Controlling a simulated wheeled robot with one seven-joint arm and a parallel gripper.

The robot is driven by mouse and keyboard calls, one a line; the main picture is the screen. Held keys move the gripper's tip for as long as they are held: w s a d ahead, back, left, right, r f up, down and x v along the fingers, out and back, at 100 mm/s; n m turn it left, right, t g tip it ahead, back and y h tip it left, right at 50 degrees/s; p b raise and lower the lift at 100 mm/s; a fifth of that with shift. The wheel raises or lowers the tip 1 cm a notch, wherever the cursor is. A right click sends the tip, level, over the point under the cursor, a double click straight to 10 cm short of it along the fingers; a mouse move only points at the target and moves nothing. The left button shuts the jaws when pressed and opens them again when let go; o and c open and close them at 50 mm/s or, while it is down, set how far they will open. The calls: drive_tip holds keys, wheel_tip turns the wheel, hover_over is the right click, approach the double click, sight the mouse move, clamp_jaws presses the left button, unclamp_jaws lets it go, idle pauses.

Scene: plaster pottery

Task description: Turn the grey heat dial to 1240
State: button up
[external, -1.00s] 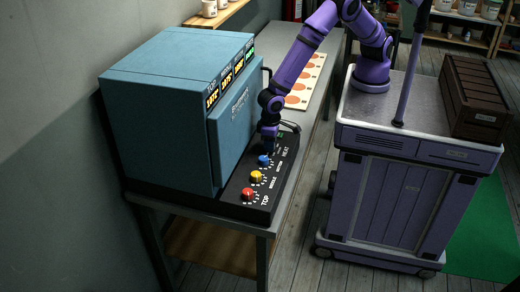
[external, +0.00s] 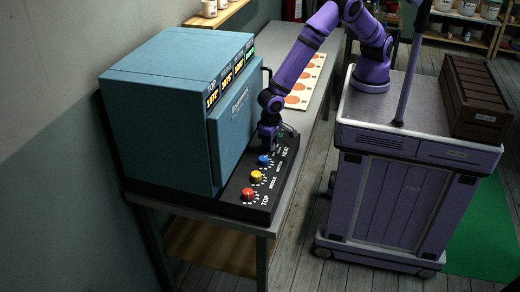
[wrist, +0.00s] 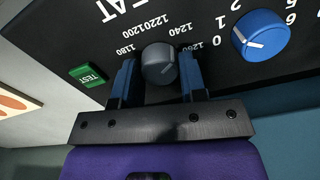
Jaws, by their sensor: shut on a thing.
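The grey heat dial (wrist: 158,62) sits on the black control panel, with the marks 1180 to 1260 around it, upside down in the wrist view. My gripper (wrist: 158,78) has one blue finger on each side of the dial and is shut on it. A short pale line shows on the dial's face, but I cannot tell exactly which mark it points to. In the external view my gripper (external: 268,148) is down at the far end of the panel (external: 235,205) and hides the dial.
A blue knob (wrist: 261,35) stands close beside the dial, and a green TEST button (wrist: 88,75) lies on the other side. Yellow (external: 256,176) and red (external: 247,194) knobs are farther along. The blue kiln (external: 160,110) rises right behind the panel.

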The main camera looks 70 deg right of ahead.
drive_tip(key=o, duration=0.9)
drive_tip(key=shift+r, duration=0.1)
wheel_tip(320, 180, up, 11)
drive_tip(key=shift+f, duration=0.2)
